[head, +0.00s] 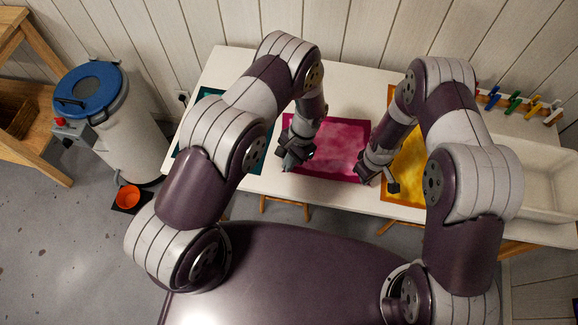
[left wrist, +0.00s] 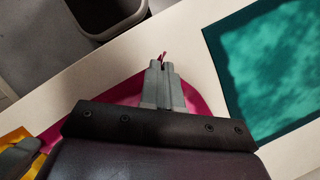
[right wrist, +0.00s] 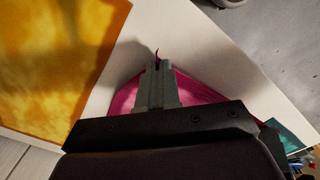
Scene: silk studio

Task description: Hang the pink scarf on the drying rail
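The pink scarf (head: 337,149) lies flat on the white table between a teal scarf and a yellow one. My left gripper (head: 292,160) is at its front left corner; in the left wrist view the fingers (left wrist: 163,72) are together, with a bit of pink cloth poking out between the tips. My right gripper (head: 366,174) is at its front right corner; in the right wrist view the fingers (right wrist: 156,75) are together with a pink tip showing between them. The scarf's middle still lies on the table. I cannot make out the drying rail for certain.
The teal scarf (head: 253,160) lies to the left and the yellow scarf (head: 408,163) to the right. Coloured clips (head: 514,104) line a strip at the back right, above a white basin (head: 550,180).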

